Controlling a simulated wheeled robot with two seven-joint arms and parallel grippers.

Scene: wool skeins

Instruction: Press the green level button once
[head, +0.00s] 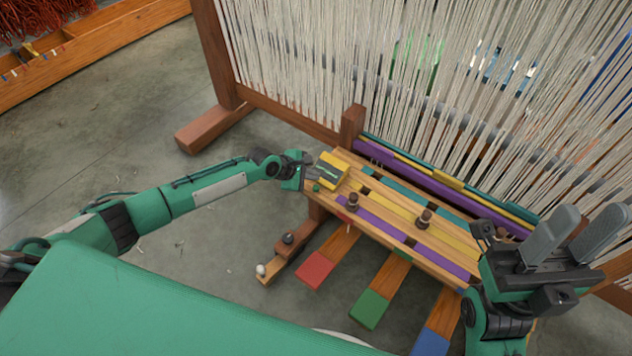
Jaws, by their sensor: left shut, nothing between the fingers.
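A yellow block (333,170) with a dark and greenish marking on top sits at the left end of the wooden loom bench. A small green round button (316,187) shows at the bench's left end, just below the yellow block. My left gripper (314,173) is shut and empty, with its tips right beside the yellow block and just above the green button. I cannot tell whether the tips touch either one. My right gripper (590,216) is open and empty at the right, its fingers pointing up over the bench's right end.
The bench carries purple, yellow and teal strips and several dark knobs, such as one knob (424,218). Red (315,271), green (369,309) and blue (431,343) pedals lie below. The loom's pale threads (400,70) stand behind. Open floor lies left.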

